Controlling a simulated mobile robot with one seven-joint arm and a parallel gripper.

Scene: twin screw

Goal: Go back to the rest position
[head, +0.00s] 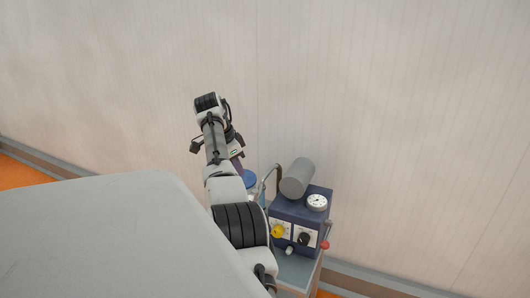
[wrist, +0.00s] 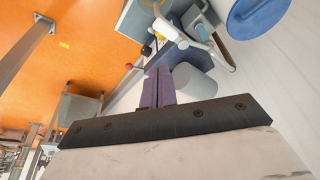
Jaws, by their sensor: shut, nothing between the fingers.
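My gripper (wrist: 158,72) shows in the wrist view with its two purple fingers shut together and nothing between them. In the head view my arm reaches up and away, and the gripper is partly hidden behind the wrist. A dark blue machine (head: 290,207) with a round white gauge (head: 317,202), a yellow knob (head: 278,231) and a black knob (head: 303,239) stands right of my arm. A grey cylinder (head: 297,178) lies on top of it. In the wrist view the grey cylinder (wrist: 197,83) appears beyond the fingers; I cannot tell the distance.
The machine stands on a small grey table (head: 297,270) near the pale wall (head: 400,120). A round blue object (head: 249,179) is left of the machine, partly behind my arm. In the wrist view, orange floor (wrist: 90,60) and a grey stand (wrist: 78,110) show at left.

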